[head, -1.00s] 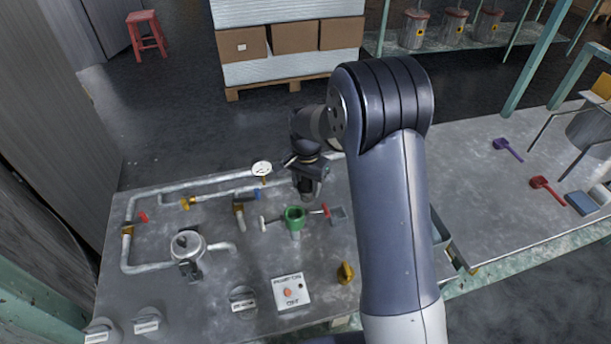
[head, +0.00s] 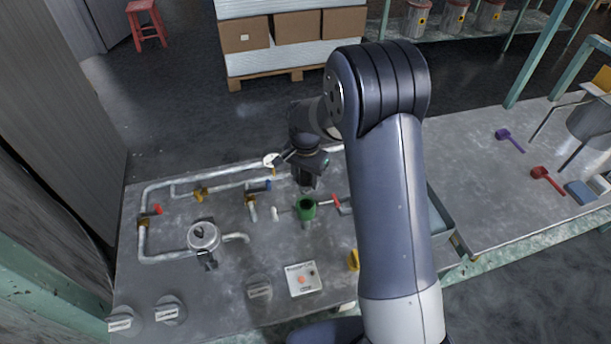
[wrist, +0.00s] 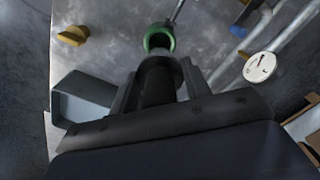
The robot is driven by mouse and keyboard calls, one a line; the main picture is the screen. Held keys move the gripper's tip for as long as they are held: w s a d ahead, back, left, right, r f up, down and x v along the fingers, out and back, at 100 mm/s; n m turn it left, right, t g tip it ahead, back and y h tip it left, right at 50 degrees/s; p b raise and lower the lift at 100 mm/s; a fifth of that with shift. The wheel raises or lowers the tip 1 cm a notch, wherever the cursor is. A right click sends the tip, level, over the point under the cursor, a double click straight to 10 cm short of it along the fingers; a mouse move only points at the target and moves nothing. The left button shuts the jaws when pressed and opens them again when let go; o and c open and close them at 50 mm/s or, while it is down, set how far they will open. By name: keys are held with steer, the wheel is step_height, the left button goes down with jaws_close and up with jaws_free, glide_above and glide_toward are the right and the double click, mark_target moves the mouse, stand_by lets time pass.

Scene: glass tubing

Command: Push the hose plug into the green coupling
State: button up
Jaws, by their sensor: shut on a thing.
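The green coupling (head: 306,208) stands on the grey bench top, with a red-handled fitting to its right and a pale one to its left. In the wrist view its open ring (wrist: 158,38) shows just beyond my gripper. My gripper (head: 308,183) hangs just behind the coupling in the head view. In the wrist view its jaws (wrist: 156,95) are shut on a dark round hose plug (wrist: 156,78), which points towards the ring. The plug's tip looks close to the coupling; I cannot tell whether they touch. My arm hides part of the bench to the right.
A white gauge (head: 271,160) and pipes with a blue valve handle (head: 260,185) lie left of my gripper. A button box (head: 303,279) and a yellow knob (head: 353,260) are nearer the front. A grey tray (wrist: 85,97) sits beside my gripper in the wrist view.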

steer(key=b, duration=0.4)
glide_above(306, 198)
steer(key=s, duration=0.2)
steer(key=shift+a+f, duration=0.15)
steer(key=shift+f, duration=2.45)
steer(key=shift+f+b, duration=1.5)
steer(key=shift+f, duration=0.7)
steer(key=o, duration=1.2)
step_height(306, 198, up, 11)
steer(key=shift+f, duration=0.1)
step_height(306, 198, down, 11)
steer(key=shift+r, duration=0.2)
steer(key=shift+r+p, duration=0.45)
steer(key=shift+r, duration=0.05)
